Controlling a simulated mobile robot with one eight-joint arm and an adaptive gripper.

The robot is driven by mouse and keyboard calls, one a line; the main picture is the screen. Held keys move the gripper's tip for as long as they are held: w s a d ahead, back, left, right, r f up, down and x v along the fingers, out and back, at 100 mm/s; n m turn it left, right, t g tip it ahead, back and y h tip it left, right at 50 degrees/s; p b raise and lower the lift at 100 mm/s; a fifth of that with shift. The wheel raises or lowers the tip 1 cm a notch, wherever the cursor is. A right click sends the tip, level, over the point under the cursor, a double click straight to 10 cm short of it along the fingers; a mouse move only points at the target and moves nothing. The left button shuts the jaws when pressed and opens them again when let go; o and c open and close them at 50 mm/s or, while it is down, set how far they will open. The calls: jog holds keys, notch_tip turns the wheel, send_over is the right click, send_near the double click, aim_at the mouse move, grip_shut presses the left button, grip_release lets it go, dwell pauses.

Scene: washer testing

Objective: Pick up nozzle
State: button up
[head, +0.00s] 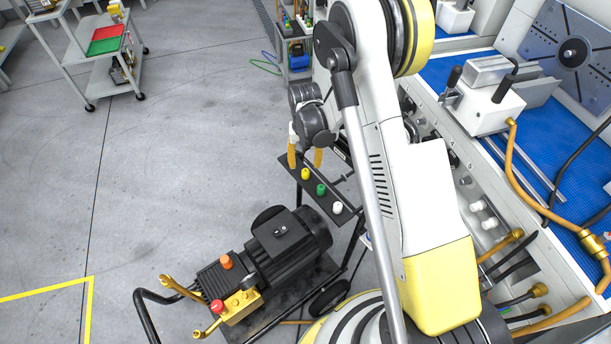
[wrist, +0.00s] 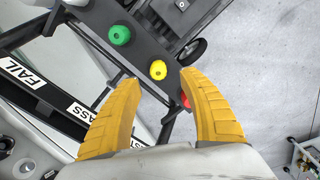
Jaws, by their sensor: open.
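Several small coloured nozzles stand in a row on a dark bar (head: 329,197). In the head view I see a yellow nozzle (head: 305,174), a green nozzle (head: 321,189) and a white nozzle (head: 337,207). My gripper (head: 305,160) is open above the bar's far end, its yellow fingers pointing down. In the wrist view the yellow nozzle (wrist: 158,69) shows between the open fingertips (wrist: 159,77), with nothing held. The green nozzle (wrist: 119,34) is to the upper left. A red nozzle (wrist: 185,99) is partly hidden by the right finger. Which nozzle is meant is unclear.
A black pump (head: 285,245) on a wheeled cart stands beside the bar. A workbench with a blue mat (head: 555,150) and hoses is on the right. FAIL (wrist: 22,73) and PASS labels show near the bar.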

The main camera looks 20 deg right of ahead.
aim_at(306, 170)
jog(key=f+b, duration=0.1)
jog(key=f, duration=0.1)
jog(key=f+b, duration=0.1)
jog(key=f, duration=0.1)
jog(key=f+b, duration=0.1)
jog(key=shift+s+f, duration=0.25)
jog(key=shift+f, duration=0.15)
jog(key=shift+r, duration=0.1)
grip_shut()
